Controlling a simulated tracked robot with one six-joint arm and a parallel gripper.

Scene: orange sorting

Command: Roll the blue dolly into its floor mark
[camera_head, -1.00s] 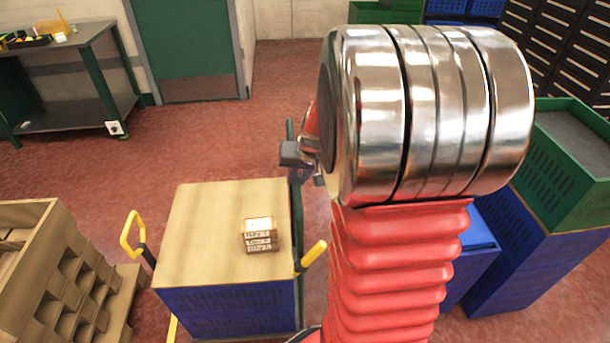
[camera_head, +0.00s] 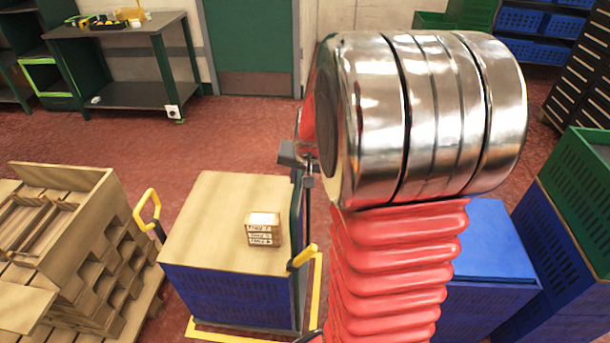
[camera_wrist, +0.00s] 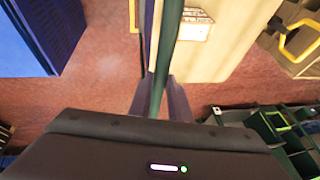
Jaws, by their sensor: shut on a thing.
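The blue dolly (camera_head: 235,295) carries blue crates under a tan board (camera_head: 215,215), with a small labelled box (camera_head: 263,229) on top. Its green upright bar (camera_wrist: 168,45) stands on the side nearest my gripper. My gripper (camera_head: 303,160) is shut on this bar; in the wrist view, its fingers (camera_wrist: 164,98) close around it. The yellow floor mark (camera_head: 318,285) shows as lines along the dolly's front and right side. The dolly stands over much of the mark; the far and left lines are hidden, so I cannot tell whether it is fully inside.
A stepped wooden rack (camera_head: 85,250) stands close on the left. Blue crates (camera_head: 490,240) and a stacked green crate (camera_head: 590,185) stand on the right. A workbench (camera_head: 120,60) and green door (camera_head: 250,40) are at the back. Red floor is free between them and the dolly.

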